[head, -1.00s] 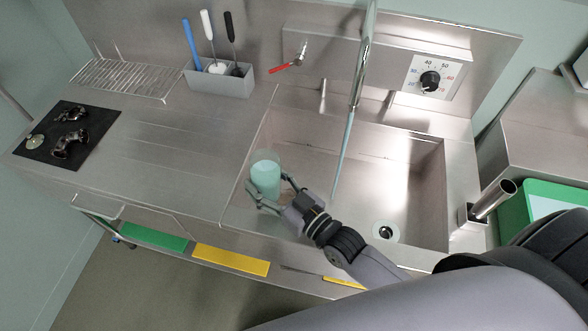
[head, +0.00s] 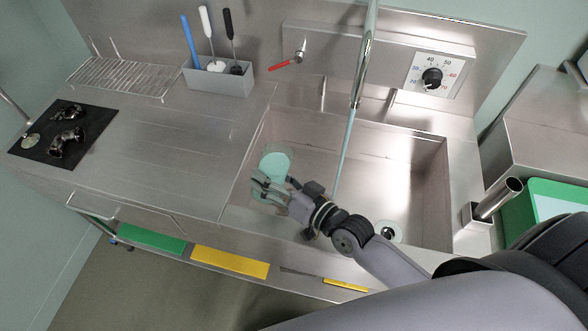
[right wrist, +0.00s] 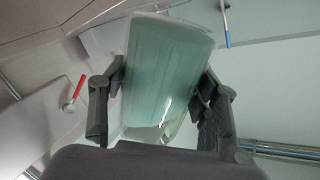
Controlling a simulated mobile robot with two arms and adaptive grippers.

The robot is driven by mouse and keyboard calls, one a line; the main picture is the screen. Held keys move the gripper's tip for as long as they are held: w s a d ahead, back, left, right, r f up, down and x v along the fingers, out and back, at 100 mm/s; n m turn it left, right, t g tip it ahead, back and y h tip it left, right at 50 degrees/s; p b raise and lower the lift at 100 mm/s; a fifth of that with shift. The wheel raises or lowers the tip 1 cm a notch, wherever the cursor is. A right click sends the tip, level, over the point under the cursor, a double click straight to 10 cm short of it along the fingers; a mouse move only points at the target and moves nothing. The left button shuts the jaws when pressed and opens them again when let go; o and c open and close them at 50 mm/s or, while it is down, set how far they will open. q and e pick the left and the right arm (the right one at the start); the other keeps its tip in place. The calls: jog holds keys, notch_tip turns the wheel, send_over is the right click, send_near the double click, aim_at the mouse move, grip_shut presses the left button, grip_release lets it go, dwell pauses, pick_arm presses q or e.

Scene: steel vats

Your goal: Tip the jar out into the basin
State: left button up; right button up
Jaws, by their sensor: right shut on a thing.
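The jar (head: 275,163) is clear with pale green contents. My right gripper (head: 270,186) is shut on it and holds it over the left part of the steel basin (head: 400,160). The jar is tilted in the head view, and part of it is hidden behind the fingers. In the right wrist view the jar (right wrist: 165,70) sits between the two dark fingers (right wrist: 158,105), with the green filling most of its visible wall. My left gripper is not in view.
A tall tap (head: 362,60) hangs over the basin, and a drain (head: 388,232) lies at its front right. A grey holder with brushes (head: 218,80) and a wire rack (head: 125,77) stand left. A black mat (head: 62,132) with fittings lies far left. The left worktop's middle is clear.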

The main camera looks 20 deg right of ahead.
jog(key=shift+r+m, duration=0.1)
jog(key=shift+m, duration=0.2)
jog(key=shift+w+d, duration=0.15)
jog(key=shift+d, duration=0.05)
jog(key=shift+a+m+b, duration=0.1)
jog(key=shift+m+b, duration=0.2)
jog(key=shift+f, duration=0.25)
jog(key=shift+m, duration=0.4)
jog(key=shift+f+g, duration=0.1)
jog(key=shift+g, duration=0.2)
jog(key=shift+s+m, duration=0.2)
jog(key=shift+m, duration=0.2)
jog(key=shift+w+y, duration=0.15)
jog(key=shift+y, duration=0.15)
